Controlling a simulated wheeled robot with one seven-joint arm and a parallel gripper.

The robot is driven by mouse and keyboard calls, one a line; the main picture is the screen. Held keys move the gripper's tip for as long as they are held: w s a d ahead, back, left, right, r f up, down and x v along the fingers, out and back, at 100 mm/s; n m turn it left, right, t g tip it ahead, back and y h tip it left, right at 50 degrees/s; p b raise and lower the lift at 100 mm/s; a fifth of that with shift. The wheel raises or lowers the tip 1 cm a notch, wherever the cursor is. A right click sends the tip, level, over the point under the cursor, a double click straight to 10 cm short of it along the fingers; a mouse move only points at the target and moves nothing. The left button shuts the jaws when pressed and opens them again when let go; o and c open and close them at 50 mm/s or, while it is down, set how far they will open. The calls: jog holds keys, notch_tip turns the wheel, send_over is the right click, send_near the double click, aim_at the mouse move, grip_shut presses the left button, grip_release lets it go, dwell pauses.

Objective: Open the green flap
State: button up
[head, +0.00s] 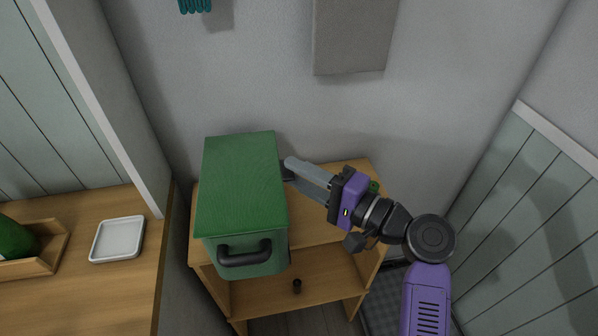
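A green box (240,183) with a wood-grained top stands on a small wooden cabinet. A black bar handle (244,253) is on its front face, which may be the green flap (262,265); this face looks closed, and I see no gap along its edges. My gripper (289,170) is just right of the box, its grey fingers pointing left at the box's right side. Its fingertips are very close to that side; I cannot tell whether they touch it. The fingers overlap in this view, so their gap is unclear. The box's right side is mostly hidden.
A wooden counter (95,290) at left bears a white tray (117,239) and a wooden tray (42,265) with a green object.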

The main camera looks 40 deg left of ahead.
jog(key=shift+c, duration=0.2)
grip_shut()
dwell(1.3)
